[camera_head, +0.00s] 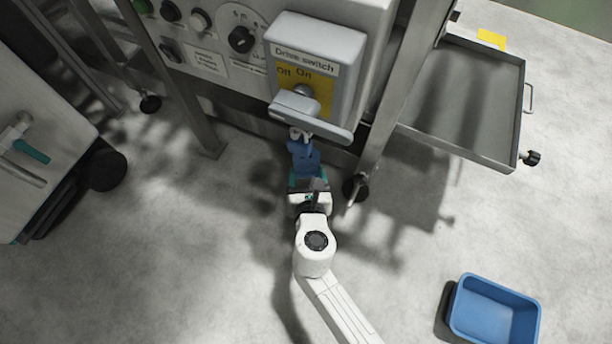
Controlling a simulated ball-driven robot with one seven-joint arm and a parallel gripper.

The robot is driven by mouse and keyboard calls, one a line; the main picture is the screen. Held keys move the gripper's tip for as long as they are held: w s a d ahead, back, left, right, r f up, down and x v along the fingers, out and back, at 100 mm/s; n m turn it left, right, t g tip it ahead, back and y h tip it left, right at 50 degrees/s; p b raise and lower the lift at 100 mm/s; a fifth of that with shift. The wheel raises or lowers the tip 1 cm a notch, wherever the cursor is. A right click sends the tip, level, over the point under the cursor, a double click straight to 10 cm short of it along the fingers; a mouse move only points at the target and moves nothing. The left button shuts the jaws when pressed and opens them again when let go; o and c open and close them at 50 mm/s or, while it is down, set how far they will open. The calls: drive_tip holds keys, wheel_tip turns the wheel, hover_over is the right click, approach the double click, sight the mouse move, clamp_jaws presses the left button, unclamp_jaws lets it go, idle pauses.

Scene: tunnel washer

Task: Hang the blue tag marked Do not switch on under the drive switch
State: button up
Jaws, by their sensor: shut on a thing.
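The drive switch (318,66) is a grey box labelled "Drive switch", with a yellow plate marked Off and On and a grey handle (297,103). A grey ledge (310,124) juts out at its lower edge. The blue tag (304,157) is just below this ledge, and its writing cannot be read from here. My gripper (308,184) is shut on the lower part of the tag, with my white arm reaching up from below. The tag's upper end is close under the ledge; I cannot tell whether it touches or hangs on anything there.
A control panel with a black rotary knob (242,39) is left of the switch. A metal frame leg (385,110) and a grey tray (470,95) stand to the right. A blue bin (493,311) is at lower right, and a white cart (35,160) at left. Open floor lies between.

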sight(314, 160)
drive_tip(key=shift+r+p, duration=2.6)
drive_tip(key=shift+r, duration=0.7)
drive_tip(key=shift+w+d+f, duration=0.1)
drive_tip(key=shift+w+f, duration=0.1)
drive_tip(key=shift+w, duration=0.1)
drive_tip(key=shift+w+d+f+b, duration=0.1)
drive_tip(key=shift+w+d+b, duration=0.1)
drive_tip(key=shift+w, duration=0.35)
drive_tip(key=shift+w+d+b, duration=0.15)
drive_tip(key=shift+w+d, duration=0.05)
drive_tip(key=shift+w, duration=0.3)
drive_tip(key=shift+w+d+f+b, duration=0.15)
drive_tip(key=shift+w+f+b, duration=0.15)
drive_tip(key=shift+w+f, duration=0.25)
drive_tip(key=shift+s, duration=0.1)
drive_tip(key=shift+f, duration=0.1)
drive_tip(key=o, duration=1.1)
drive_tip(key=shift+s, duration=0.1)
